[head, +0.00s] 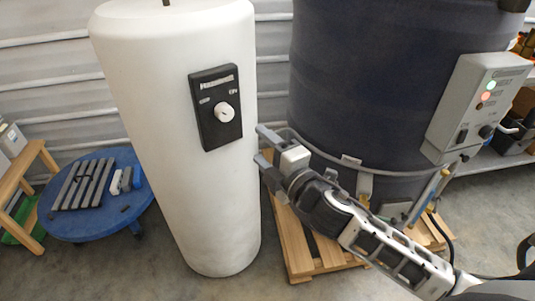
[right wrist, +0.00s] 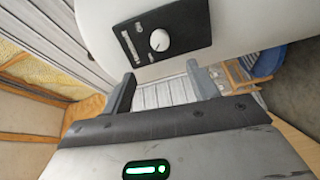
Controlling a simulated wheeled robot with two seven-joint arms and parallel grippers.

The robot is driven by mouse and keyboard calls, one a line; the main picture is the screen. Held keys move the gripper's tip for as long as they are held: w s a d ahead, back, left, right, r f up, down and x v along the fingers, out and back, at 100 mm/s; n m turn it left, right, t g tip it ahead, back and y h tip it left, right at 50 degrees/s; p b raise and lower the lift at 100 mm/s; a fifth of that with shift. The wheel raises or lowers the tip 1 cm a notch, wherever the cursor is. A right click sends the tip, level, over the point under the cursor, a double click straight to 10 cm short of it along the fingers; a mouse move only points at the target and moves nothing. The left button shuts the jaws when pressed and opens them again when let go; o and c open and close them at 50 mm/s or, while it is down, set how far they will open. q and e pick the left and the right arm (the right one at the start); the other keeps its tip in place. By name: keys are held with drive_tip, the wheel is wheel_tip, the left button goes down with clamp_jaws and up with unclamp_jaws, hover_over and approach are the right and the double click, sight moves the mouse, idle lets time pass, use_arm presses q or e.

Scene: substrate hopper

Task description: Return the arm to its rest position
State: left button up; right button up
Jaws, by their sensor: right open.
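My right gripper (head: 262,147) is open and empty, just right of the white tank (head: 172,140) in the head view. The tank carries a black control panel (head: 216,108) with a white round knob (head: 224,112). In the right wrist view the two fingers of my right gripper (right wrist: 160,90) stand apart, with the panel (right wrist: 165,35) and its knob (right wrist: 159,40) beyond them. I cannot tell the exact gap between the fingers and the tank. My right arm reaches in from the lower right of the head view. My left gripper is not in view.
A dark hopper drum (head: 390,80) stands on a wooden pallet (head: 295,245) behind my right arm. A blue round table (head: 75,228) holding grey parts is at left, beside a wooden stool (head: 28,190).

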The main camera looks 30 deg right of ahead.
drive_tip(key=shift+s, duration=0.55)
drive_tip(key=s+a+f+m+g, duration=0.3)
drive_tip(key=s+f+m, duration=0.5)
drive_tip(key=f, duration=0.3)
drive_tip(key=s+a+f+m+g, duration=0.3)
drive_tip(key=s+f+m, duration=0.5)
drive_tip(key=f, duration=0.3)
drive_tip(key=shift+s+g, duration=0.6)
drive_tip(key=shift+g, duration=0.2)
